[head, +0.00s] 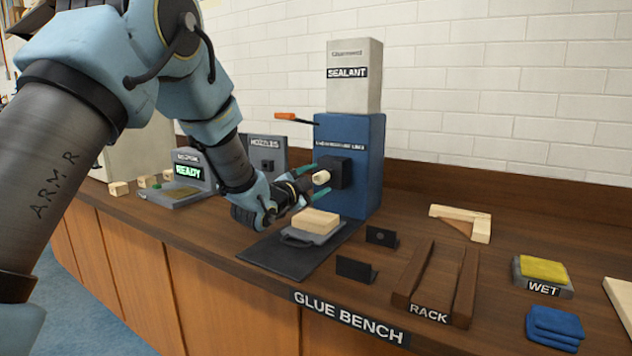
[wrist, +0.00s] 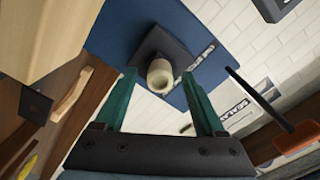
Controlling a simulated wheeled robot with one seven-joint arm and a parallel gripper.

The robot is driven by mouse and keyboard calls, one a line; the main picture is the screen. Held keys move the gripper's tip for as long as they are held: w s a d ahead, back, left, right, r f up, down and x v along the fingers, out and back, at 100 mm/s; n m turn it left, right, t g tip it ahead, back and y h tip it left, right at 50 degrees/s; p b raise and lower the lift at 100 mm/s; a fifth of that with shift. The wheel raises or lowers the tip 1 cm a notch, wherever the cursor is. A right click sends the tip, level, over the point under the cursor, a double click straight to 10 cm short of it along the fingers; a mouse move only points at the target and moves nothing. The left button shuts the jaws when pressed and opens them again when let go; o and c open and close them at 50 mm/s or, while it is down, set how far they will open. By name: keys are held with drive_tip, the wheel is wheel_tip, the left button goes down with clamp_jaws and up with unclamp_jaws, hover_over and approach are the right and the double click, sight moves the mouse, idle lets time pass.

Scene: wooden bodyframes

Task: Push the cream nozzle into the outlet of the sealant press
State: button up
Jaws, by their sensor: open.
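The sealant press is a blue upright housing (head: 363,160) with a grey block labelled SEALANT (head: 354,85) on top. The cream nozzle (head: 321,177) sits at the black outlet block (head: 340,172) on the press's front and points out of it. In the wrist view the nozzle (wrist: 160,73) stands at the black block (wrist: 152,50); how deep it is seated I cannot tell. My gripper (head: 312,181) is at the nozzle, its green fingers apart. In the wrist view the fingers (wrist: 160,85) are open on either side, with gaps between them and the nozzle.
A wooden block (head: 315,221) lies on a grey carrier below the nozzle, close under my gripper. A NOZZLES stand (head: 268,150) and a READY display (head: 188,171) stand behind my arm. An orange-handled lever (head: 290,116) sticks out left of the press. A rack (head: 436,283) stands at right.

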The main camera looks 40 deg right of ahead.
drive_tip(key=shift+a, duration=0.1)
drive_tip(key=b+v, duration=0.3)
drive_tip(key=v, duration=0.7)
drive_tip(key=shift+a, duration=0.3)
idle(0.5)
drive_tip(key=w+a+f+n+t+y+p, duration=0.1)
drive_tip(key=w+a+f+n+t+y, duration=0.25)
drive_tip(key=w+a+n+y, duration=0.55)
drive_tip(key=w+a+f+n+y+p, duration=0.1)
drive_tip(key=w+a+f+n+y, duration=0.15)
drive_tip(key=a, duration=0.75)
drive_tip(key=w+a+f+n+y+p, duration=0.1)
drive_tip(key=w+a+f+n, duration=0.15)
drive_tip(key=a, duration=0.75)
drive_tip(key=s+a+f+n+g+y, duration=0.1)
drive_tip(key=s+a+n, duration=0.4)
drive_tip(key=a, duration=0.6)
drive_tip(key=s+a+f+n+g+y+p, duration=0.1)
drive_tip(key=s+a+n+g+y, duration=0.2)
drive_tip(key=s+a, duration=0.6)
drive_tip(key=a+n+g, duration=0.2)
drive_tip(key=n, duration=0.1)
drive_tip(key=shift+s+f+y, duration=0.15)
drive_tip(key=shift+s+y, duration=0.15)
drive_tip(key=shift+y, duration=0.05)
